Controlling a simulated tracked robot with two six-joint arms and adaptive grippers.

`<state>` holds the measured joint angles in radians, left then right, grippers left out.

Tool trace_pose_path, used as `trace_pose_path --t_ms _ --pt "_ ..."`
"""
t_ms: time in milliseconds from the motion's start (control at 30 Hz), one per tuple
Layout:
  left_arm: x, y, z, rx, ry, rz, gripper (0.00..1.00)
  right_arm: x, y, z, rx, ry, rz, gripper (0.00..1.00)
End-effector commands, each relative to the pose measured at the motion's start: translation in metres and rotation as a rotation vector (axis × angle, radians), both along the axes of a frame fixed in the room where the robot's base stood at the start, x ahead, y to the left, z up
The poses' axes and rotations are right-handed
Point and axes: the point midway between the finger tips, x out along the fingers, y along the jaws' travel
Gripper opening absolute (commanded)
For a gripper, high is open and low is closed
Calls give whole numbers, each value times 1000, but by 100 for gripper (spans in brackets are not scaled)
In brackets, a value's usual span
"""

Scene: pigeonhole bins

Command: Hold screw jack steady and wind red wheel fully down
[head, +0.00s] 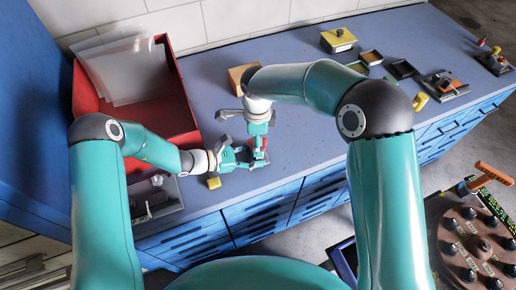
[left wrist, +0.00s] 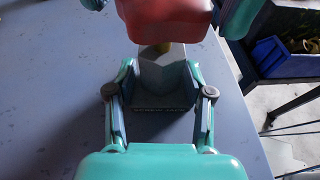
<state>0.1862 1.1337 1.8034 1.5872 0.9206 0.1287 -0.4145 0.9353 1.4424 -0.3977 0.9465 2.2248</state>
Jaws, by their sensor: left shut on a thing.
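The screw jack stands on the blue bench; its grey body (left wrist: 165,80) and labelled base show in the left wrist view. The red wheel (left wrist: 168,22) sits on top of it and is small in the head view (head: 262,144). My left gripper (left wrist: 163,98) is shut on the jack, one finger on each side of the grey body; in the head view it reaches in from the left (head: 244,156). My right gripper (head: 260,132) points down over the wheel. Its teal fingers flank the wheel at the top of the left wrist view; whether they grip it is unclear.
A red bin (head: 187,101) with pale sheets stands at the back left. A yellow-topped box (head: 338,40) and several small trays are at the back right. The bench's front edge is close to the jack.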

Motion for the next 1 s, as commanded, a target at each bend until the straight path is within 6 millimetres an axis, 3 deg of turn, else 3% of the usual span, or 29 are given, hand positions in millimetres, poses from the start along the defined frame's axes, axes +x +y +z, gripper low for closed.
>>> trace_pose_path --t_ms 367,800,1000 --pt "1 0 1 -1 -1 2 10 0 0 3 0 0 2 77" --pt "1 0 1 -1 -1 2 10 0 0 51 1 -1 3 77" --pt "1 0 1 -1 -1 2 10 0 0 60 0 1 4 77"
